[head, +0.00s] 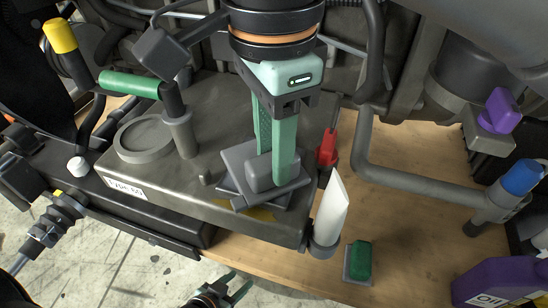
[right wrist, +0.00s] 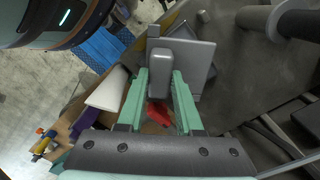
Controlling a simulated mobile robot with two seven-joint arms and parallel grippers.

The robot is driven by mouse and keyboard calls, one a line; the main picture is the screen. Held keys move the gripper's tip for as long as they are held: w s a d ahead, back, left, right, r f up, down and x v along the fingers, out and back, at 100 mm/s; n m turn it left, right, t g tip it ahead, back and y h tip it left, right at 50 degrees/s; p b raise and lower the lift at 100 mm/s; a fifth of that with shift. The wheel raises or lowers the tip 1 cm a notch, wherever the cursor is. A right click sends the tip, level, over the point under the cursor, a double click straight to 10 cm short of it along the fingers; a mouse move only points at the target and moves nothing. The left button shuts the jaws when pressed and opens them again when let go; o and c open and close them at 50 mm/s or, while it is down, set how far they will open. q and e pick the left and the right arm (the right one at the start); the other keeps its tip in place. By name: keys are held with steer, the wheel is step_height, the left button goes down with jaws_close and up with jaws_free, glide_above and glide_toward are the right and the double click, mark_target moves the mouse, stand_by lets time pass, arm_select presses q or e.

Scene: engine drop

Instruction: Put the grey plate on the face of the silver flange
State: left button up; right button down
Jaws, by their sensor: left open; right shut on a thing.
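My right gripper (head: 270,168) is shut on the block-shaped grip of the grey plate (head: 291,192). The plate also shows between my fingers in the right wrist view (right wrist: 160,75). It is over a flat, squarish silver-grey piece (head: 236,156), probably the silver flange, on the dark metal housing. The two outlines overlap and look turned against each other. The plate hides much of the piece below, and I cannot tell whether they touch. The piece also shows in the right wrist view (right wrist: 198,66). My left gripper (head: 228,290) is open and empty at the bottom edge, partly cut off.
The housing has a round raised cap (head: 145,138), a short post (head: 205,178) and a green-handled lever (head: 128,84). A white cone-shaped piece (head: 330,212), a red part (head: 327,150) and a green-topped block (head: 359,261) are to the right. Bare wood (head: 410,230) lies beyond them.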

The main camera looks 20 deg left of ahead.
steer(key=shift+r, duration=0.15)
steer(key=shift+w+a+f, duration=0.15)
steer(key=shift+w+f, duration=0.15)
steer(key=c, duration=0.8)
jaws_free()
steer(key=shift+s+r, duration=0.1)
steer(key=shift+s, duration=0.05)
steer(key=shift+o, duration=1.1)
steer(key=shift+r, duration=0.1)
step_height(320, 180, up, 12)
steer(key=p, duration=0.1)
steer(key=shift+p, duration=0.4)
